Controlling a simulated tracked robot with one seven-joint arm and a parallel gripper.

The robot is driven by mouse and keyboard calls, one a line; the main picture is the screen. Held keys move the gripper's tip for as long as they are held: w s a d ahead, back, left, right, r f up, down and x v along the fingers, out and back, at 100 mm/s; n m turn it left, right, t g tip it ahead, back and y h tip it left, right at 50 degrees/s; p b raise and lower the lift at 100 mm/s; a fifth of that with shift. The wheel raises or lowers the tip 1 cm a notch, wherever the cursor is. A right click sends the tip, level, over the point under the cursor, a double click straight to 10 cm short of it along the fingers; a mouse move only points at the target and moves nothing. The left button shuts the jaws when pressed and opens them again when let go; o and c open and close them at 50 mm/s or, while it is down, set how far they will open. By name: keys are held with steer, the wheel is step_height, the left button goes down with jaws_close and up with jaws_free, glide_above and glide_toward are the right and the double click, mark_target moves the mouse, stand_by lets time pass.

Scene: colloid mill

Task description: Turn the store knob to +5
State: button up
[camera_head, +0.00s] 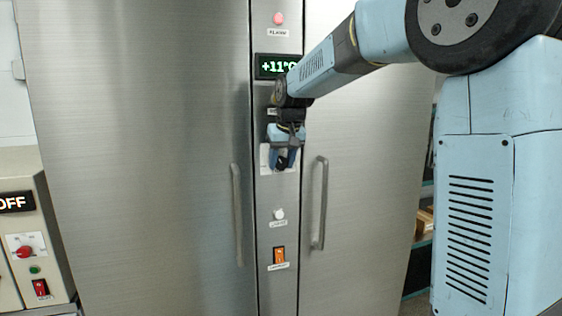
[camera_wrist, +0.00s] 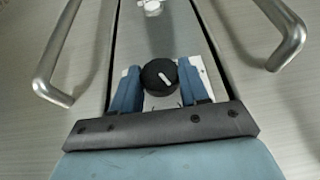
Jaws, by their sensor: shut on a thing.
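The store knob (camera_wrist: 159,76) is a round black dial with a white pointer mark, on a white scale plate (camera_wrist: 203,72) on the steel cabinet's centre strip. In the wrist view the pointer slants from upper left to lower right. My gripper (camera_wrist: 158,84) has its blue fingers on both sides of the knob and is shut on it. In the head view my gripper (camera_head: 284,160) covers most of the knob and plate. The display (camera_head: 278,66) above reads about +11°C, its right end partly hidden by my arm.
Two long door handles (camera_head: 319,203) and (camera_head: 237,214) flank the strip. A red lamp (camera_head: 279,18) is above; a white button (camera_head: 278,214) and an orange switch (camera_head: 279,255) are below. A control box (camera_head: 28,235) reading OFF stands at left.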

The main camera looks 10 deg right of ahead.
steer(key=y, duration=0.1)
steer(key=m+y, duration=0.1)
steer(key=y, duration=0.1)
steer(key=d+g+y, duration=0.1)
steer(key=y, duration=0.1)
steer(key=shift+w+f, duration=0.1)
steer(key=shift+f, duration=0.05)
steer(key=y, duration=0.1)
steer(key=m+y, duration=0.1)
steer(key=y, duration=0.3)
steer(key=shift+d+f+m, duration=0.15)
steer(key=shift+f+m, duration=0.1)
steer(key=shift+m, duration=0.05)
steer(key=shift+g+y, duration=0.3)
steer(key=o, duration=1)
steer(key=v, duration=1.3)
steer(key=shift+d, duration=0.35)
